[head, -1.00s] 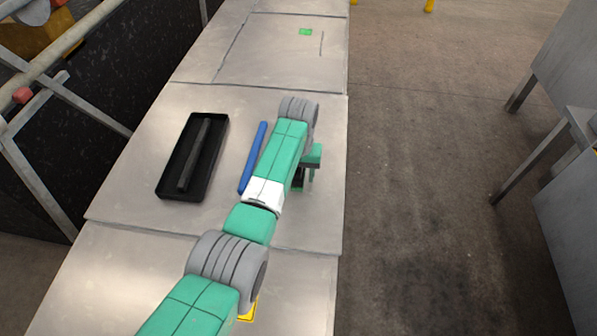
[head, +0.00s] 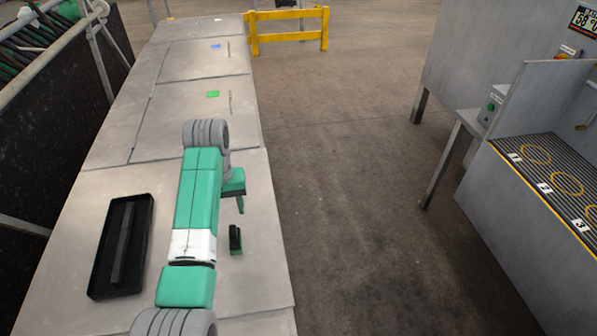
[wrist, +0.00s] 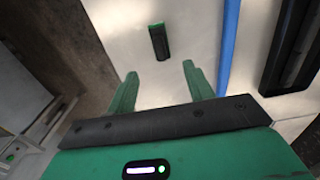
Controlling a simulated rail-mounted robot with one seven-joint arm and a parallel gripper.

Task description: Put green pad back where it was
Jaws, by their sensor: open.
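A small dark block with green on its end and lower edge, which looks like the green pad (head: 235,240), lies on the metal table near its right edge. It also shows in the wrist view (wrist: 159,42), ahead of and between the fingertips but apart from them. My gripper (head: 240,207) is open and empty above the table, beyond the block in the head view. Both green fingers show spread in the wrist view (wrist: 159,70). A flat green square (head: 213,94) lies farther along the tabletop, beside a thin dark slot.
A black tray (head: 93,293) holding a dark bar (head: 122,245) lies left of my arm. A blue rod (wrist: 228,45) lies between block and tray; my arm hides it in the head view. A blue square (head: 216,46) is farther back. Floor lies right of the table.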

